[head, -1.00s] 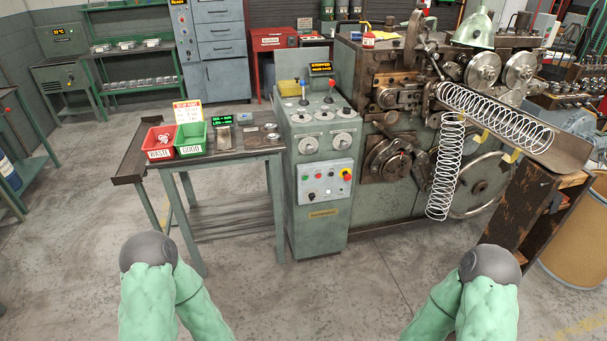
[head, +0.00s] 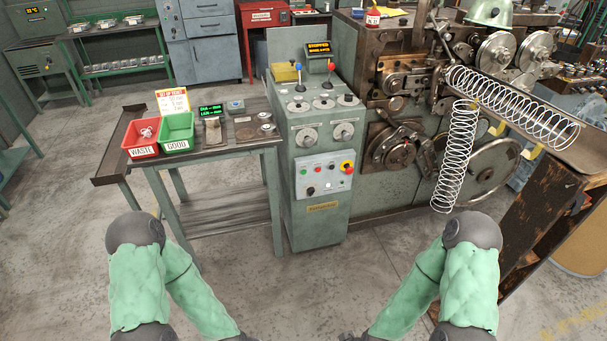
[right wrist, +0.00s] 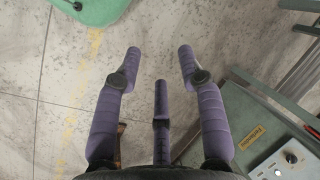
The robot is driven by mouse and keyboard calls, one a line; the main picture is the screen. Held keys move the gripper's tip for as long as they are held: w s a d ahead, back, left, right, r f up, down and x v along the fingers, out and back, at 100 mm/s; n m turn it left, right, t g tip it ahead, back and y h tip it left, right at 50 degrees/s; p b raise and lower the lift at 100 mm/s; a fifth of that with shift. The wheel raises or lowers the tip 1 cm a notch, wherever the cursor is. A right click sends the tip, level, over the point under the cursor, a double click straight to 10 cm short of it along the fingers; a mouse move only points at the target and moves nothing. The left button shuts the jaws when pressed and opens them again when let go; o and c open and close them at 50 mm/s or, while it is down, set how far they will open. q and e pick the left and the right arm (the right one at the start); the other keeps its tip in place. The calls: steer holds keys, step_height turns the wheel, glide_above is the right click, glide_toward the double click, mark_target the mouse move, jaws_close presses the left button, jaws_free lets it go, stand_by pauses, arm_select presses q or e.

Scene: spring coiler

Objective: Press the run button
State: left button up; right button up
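The run button is on or near the white control panel (head: 318,187) on the front of the green cabinet (head: 321,228); which button it is cannot be read. The panel carries several small buttons, a black knob and a red mushroom button (head: 347,168) on yellow. The display (head: 318,48) on top reads STOPPED. In the right wrist view my right gripper (right wrist: 159,58) is open and empty above the floor, with the cabinet (right wrist: 240,115) and a panel corner (right wrist: 285,163) at lower right. It is apart from the panel. My left gripper is out of view.
The spring coiler (head: 400,190) stands right of the cabinet, with wire springs (head: 458,155) hanging and lying on a chute. A table (head: 215,155) with a red bin (head: 139,150) and green bin (head: 178,146) stands left. Floor in front is clear.

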steer(key=shift+c, duration=0.3)
jaws_close()
stand_by(0.9)
